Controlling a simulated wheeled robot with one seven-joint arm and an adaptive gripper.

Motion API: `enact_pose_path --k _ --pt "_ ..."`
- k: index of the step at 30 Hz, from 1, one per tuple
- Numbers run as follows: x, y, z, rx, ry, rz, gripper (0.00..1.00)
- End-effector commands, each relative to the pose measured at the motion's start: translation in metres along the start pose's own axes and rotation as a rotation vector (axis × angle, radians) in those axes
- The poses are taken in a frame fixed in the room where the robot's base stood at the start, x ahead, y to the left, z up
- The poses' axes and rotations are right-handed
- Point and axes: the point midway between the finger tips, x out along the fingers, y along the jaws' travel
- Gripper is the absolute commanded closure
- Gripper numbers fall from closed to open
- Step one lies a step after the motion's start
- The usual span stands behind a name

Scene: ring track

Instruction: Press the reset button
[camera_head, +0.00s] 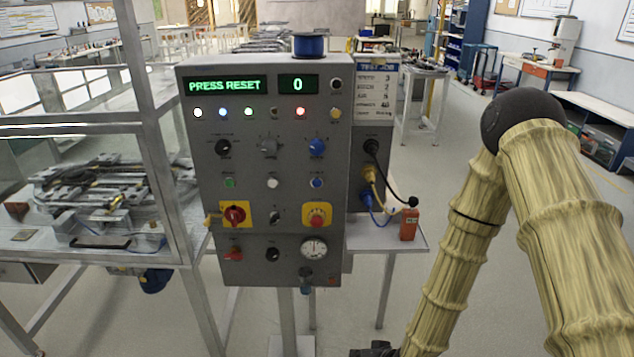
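A grey control panel (255,150) stands upright on a post, facing me. Its green display reads "PRESS RESET" (225,86), and a second display (298,84) reads 0. A row of push buttons crosses the middle: green (229,183), white (272,184) and blue (316,183). Their labels are too small to read, so I cannot tell which is reset. Below, a red mushroom button (317,215) sits on a yellow plate. My gripper (376,350) shows only as a dark part at the bottom edge, below and right of the panel and apart from it. Its fingers are not clear.
A metal-framed enclosure (165,150) with a track inside stands left of the panel. A small shelf (400,238) at right carries a red-orange block (409,225), with cables hanging above. A blue round thing (309,45) sits on the panel. Floor at right is open beyond my arm.

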Motion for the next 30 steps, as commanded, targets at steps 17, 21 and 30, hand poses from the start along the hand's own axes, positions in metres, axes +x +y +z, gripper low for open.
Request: enact_pose_path --k 17,21,30 --pt "-0.067 -0.158 -0.248 -0.081 0.415 -0.418 1.0" --pt "-0.089 -0.184 -0.284 -0.101 0.477 -0.488 1.0" --pt "-0.108 -0.203 -0.309 -0.119 0.52 -0.542 1.0"
